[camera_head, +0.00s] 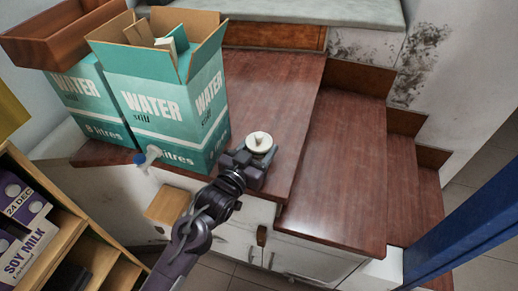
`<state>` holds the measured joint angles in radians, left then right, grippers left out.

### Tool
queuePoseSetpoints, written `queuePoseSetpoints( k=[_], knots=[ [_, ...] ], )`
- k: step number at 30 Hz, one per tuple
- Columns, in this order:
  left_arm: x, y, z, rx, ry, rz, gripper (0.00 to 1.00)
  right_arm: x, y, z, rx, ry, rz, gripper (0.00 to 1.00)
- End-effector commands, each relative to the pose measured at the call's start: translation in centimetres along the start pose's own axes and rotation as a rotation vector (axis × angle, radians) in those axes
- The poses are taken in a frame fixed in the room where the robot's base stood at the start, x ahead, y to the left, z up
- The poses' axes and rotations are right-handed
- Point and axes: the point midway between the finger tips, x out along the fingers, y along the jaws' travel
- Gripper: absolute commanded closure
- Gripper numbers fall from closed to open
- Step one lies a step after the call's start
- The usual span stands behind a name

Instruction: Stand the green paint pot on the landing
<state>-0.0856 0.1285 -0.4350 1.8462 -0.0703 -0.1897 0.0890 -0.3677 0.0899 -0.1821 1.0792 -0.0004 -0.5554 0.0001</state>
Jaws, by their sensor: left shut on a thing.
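My left gripper (252,166) is over the front part of the wide brown landing (272,84). It is shut on a small round thing with a cream top (260,142) and a raised middle. I see this thing from above and its sides are mostly hidden, so I cannot tell its body colour or whether its base touches the wood. No plainly green pot shows elsewhere. My right gripper is out of view.
Teal water cartons (165,92) fill the landing's left side, the front one open. A small white-and-blue thing (149,157) is by their front edge. Brown steps (343,150) descend to the right. A blue post (470,232) stands at right. The landing's back middle is clear.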

Motion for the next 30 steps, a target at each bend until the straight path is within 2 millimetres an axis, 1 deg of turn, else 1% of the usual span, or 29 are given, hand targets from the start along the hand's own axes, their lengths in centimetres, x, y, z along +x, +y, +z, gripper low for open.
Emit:
queuePoseSetpoints(
  k=[4, 11, 12, 17, 24, 27, 30],
  knots=[
    [0.0, 0.0, 0.2, 0.0, 0.005, 0.0, 0.78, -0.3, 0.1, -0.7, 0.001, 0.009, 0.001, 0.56],
    [0.0, 0.0, 0.4, -0.001, 0.004, 0.0, 0.78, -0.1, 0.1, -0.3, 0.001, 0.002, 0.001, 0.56],
    [0.0, 0.0, 0.6, -0.001, 0.001, 0.0, 0.46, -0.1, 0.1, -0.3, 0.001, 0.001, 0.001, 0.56],
    [0.0, 0.0, 0.5, -0.001, 0.001, 0.0, 0.26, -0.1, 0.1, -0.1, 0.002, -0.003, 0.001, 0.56],
    [0.0, 0.0, 0.5, -0.001, 0.001, 0.0, 0.26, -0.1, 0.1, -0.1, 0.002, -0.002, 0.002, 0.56],
    [-0.1, 0.0, 0.2, -0.001, 0.001, 0.0, 0.26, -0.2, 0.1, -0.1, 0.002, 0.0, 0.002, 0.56],
    [-1.2, 0.0, 0.4, -0.001, -0.001, 0.0, 0.26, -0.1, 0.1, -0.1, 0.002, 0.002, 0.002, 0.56]
  ],
)
